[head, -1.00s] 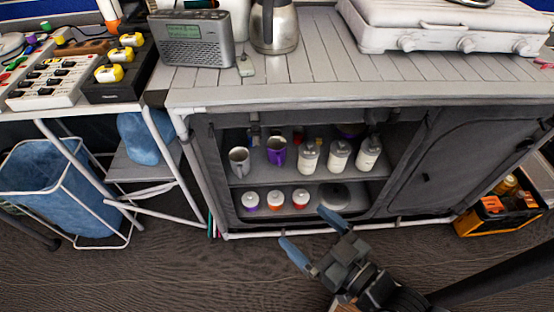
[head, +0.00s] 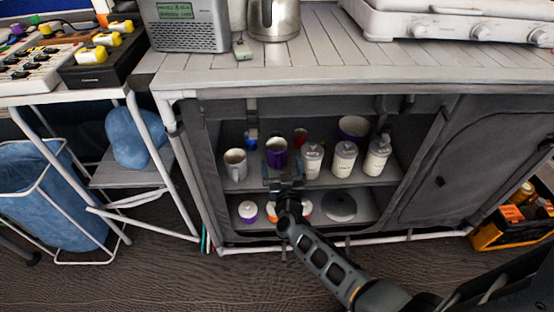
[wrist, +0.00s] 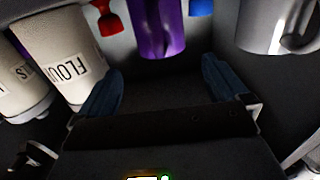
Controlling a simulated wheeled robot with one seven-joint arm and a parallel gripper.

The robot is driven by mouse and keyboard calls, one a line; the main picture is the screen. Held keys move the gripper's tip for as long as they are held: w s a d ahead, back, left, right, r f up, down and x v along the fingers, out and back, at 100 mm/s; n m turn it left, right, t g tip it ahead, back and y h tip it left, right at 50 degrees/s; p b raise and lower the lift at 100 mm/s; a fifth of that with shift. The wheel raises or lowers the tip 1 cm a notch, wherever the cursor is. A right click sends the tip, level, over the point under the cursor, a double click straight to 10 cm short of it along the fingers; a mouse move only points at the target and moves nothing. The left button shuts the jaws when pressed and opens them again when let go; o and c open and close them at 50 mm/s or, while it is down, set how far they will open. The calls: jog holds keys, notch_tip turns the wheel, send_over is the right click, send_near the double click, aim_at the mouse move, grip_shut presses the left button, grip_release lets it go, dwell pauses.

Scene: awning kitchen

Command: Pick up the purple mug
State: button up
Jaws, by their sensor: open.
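The purple mug (head: 277,152) stands on the upper shelf of the open cabinet, between a grey mug on its left and white canisters on its right.
The grey mug (head: 236,164) is close beside the purple one. White labelled canisters (head: 312,160) stand on the other side. A purple bowl (head: 354,127) and a red item (wrist: 106,20) are behind. Small jars (head: 248,211) and a lid (head: 338,204) sit on the lower shelf.

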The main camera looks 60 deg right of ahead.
aim_at(278, 153)
jog(key=b+x, duration=0.2)
jog(key=x, duration=0.5)
jog(key=shift+w+d+b, duration=0.1)
jog(key=shift+w+b, duration=0.15)
jog(key=shift+b, duration=0.05)
jog(key=c, duration=1.2)
